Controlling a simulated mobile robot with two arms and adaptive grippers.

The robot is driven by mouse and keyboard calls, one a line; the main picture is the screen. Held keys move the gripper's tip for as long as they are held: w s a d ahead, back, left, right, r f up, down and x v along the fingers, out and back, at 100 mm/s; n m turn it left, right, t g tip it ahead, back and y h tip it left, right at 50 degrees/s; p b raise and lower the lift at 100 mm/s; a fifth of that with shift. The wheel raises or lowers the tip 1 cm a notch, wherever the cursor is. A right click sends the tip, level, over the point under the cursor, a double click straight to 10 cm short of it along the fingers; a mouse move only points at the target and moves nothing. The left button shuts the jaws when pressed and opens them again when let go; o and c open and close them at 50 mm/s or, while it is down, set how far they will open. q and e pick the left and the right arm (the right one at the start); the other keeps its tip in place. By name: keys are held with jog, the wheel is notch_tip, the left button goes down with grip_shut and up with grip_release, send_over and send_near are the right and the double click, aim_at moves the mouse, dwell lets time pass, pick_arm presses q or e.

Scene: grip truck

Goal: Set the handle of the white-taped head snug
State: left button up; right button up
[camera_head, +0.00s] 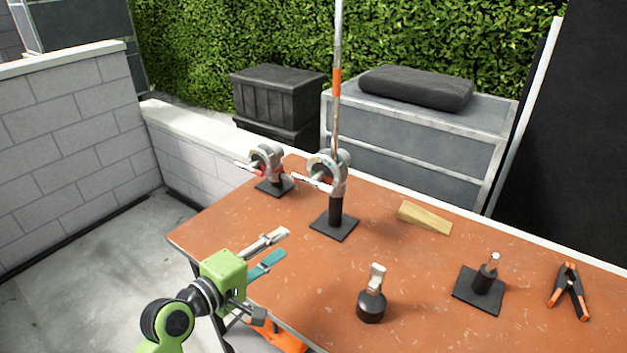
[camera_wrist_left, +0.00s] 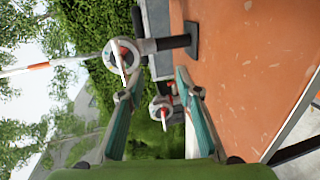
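Two grey grip heads stand upright on black posts with square bases on the table. The nearer head (camera_head: 328,170) holds a tall pole with an orange-red band; it also shows in the left wrist view (camera_wrist_left: 124,53). The farther head (camera_head: 267,161) has no pole and also shows in the wrist view (camera_wrist_left: 160,107). Each has a pale bar handle sticking out to the left and some red on it. I cannot tell which carries white tape. My left gripper (camera_head: 282,244) is open and empty, over the table's left edge, apart from both heads. My right gripper is not in view.
On the orange-brown table (camera_head: 400,270) are a wooden wedge (camera_head: 425,217), a black weighted piece with a metal stub (camera_head: 371,304), a short post on a square plate (camera_head: 480,289) and an orange-tipped clamp (camera_head: 569,290). Grey crates (camera_head: 420,140) stand behind. The tall pole rises above the table.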

aim_at(311, 180)
pick_arm(q)
jog(key=w+r+n+t+h, duration=0.1)
jog(key=w+r+n+t, duration=0.2)
jog(key=r, duration=0.4)
jog(key=shift+g, duration=0.5)
jog(key=p+x, duration=0.1)
jog(key=x, duration=1.2)
jog(key=shift+w+f+p, duration=0.15)
jog(key=shift+f+p, duration=0.05)
jog(key=shift+p, duration=0.15)
jog(key=shift+w+d, duration=0.3)
jog(key=shift+w, duration=0.15)
grip_shut()
